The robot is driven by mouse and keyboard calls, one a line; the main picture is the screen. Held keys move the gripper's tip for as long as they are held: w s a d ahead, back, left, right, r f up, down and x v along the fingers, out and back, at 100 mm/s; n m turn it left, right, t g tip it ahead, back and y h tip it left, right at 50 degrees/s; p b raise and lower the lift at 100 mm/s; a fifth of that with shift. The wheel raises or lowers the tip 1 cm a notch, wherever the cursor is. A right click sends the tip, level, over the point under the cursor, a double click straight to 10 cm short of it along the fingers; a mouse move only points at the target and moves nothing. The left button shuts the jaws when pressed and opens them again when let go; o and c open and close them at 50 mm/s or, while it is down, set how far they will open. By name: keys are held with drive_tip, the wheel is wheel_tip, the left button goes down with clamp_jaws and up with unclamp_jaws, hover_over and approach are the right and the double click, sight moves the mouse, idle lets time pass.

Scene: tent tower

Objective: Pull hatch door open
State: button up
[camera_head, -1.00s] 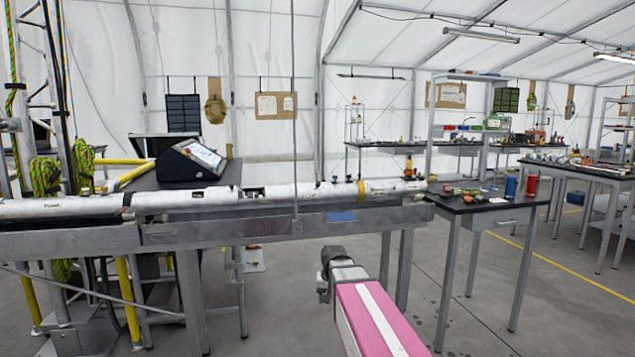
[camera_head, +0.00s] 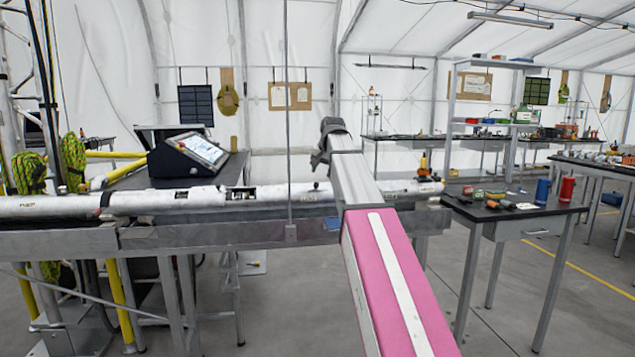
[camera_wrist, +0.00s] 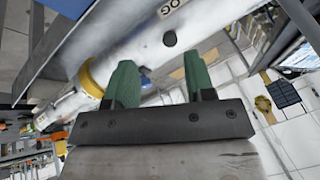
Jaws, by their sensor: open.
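A long white tube (camera_head: 145,202) lies level on a grey metal rail across the head view. I cannot tell which part is the hatch door. My gripper (camera_head: 331,138) is raised above and in front of the tube, its fingers unclear there. In the wrist view my gripper (camera_wrist: 160,82) has two green fingers spread apart with nothing between them. The tube (camera_wrist: 135,45) lies beyond the fingertips, with a dark round spot, lettering and a yellow ring (camera_wrist: 92,80).
A dark table with a tablet-like console (camera_head: 190,155) stands behind the tube. A worktable (camera_head: 515,212) with small items and red and blue cans stands at the right. A thin vertical rod (camera_head: 288,120) stands in front of the tube.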

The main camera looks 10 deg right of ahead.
sight(316, 184)
drive_tip(key=w+f, duration=0.4)
drive_tip(key=w+a+f, duration=0.1)
drive_tip(key=w+f, duration=0.1)
drive_tip(key=shift+w+f, duration=0.1)
drive_tip(key=shift+f, duration=0.3)
idle(0.3)
clamp_jaws()
